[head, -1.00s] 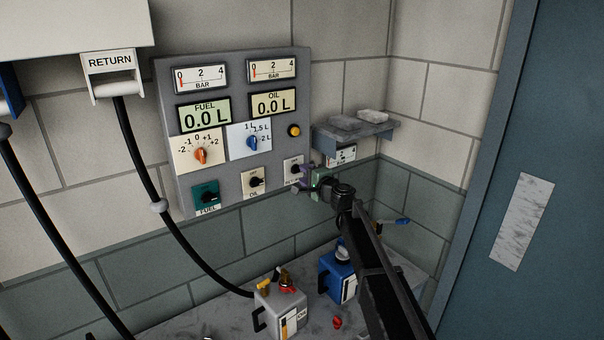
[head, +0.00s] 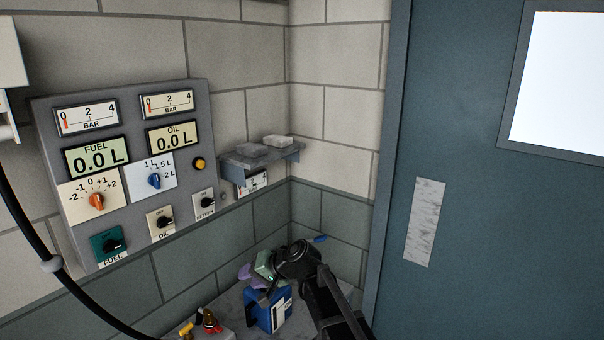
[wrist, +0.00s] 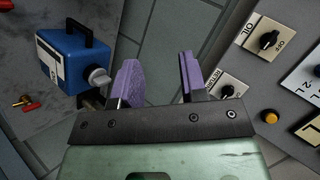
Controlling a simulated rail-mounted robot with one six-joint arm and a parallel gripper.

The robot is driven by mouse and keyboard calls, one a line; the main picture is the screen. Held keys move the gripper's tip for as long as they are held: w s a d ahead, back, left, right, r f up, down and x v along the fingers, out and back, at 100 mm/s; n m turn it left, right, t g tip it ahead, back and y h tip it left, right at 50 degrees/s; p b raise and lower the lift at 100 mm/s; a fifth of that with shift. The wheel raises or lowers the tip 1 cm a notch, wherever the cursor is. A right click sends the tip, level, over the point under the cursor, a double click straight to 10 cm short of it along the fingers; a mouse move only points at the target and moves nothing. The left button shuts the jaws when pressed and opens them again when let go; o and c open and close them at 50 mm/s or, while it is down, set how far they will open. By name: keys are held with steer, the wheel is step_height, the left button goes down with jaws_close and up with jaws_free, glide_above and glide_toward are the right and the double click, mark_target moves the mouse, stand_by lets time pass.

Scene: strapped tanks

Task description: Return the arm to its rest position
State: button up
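My gripper (wrist: 160,82) shows in the wrist view with its two purple fingers apart and nothing between them. In the head view my gripper (head: 250,276) hangs at the end of my dark arm, low and in front of the wall, just above the blue tank (head: 268,310). The blue tank also shows in the wrist view (wrist: 65,58), to the left of the fingers and apart from them. The arm covers part of the bench and the wall corner.
A grey control panel (head: 135,190) with gauges, displays and knobs is on the left wall. A small shelf (head: 258,160) juts out near the corner. A blue door (head: 480,230) is at right.

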steer(key=s+d+f+h+b, duration=0.1)
steer(key=s+d+f+h, duration=0.2)
steer(key=s+d, duration=0.3)
steer(key=s+d+f+m+g+h, duration=0.1)
steer(key=s+d+f+h, duration=0.3)
steer(key=d, duration=1.3)
steer(key=s+d+f+g+h+b, duration=0.1)
steer(key=s+d+f+h, duration=0.2)
steer(key=s+d, duration=0.5)
steer(key=d, duration=0.3)
steer(key=shift+s+d+f+h+b, duration=0.2)
steer(key=shift+s+d+h+b, duration=0.15)
steer(key=shift+d+h, duration=0.05)
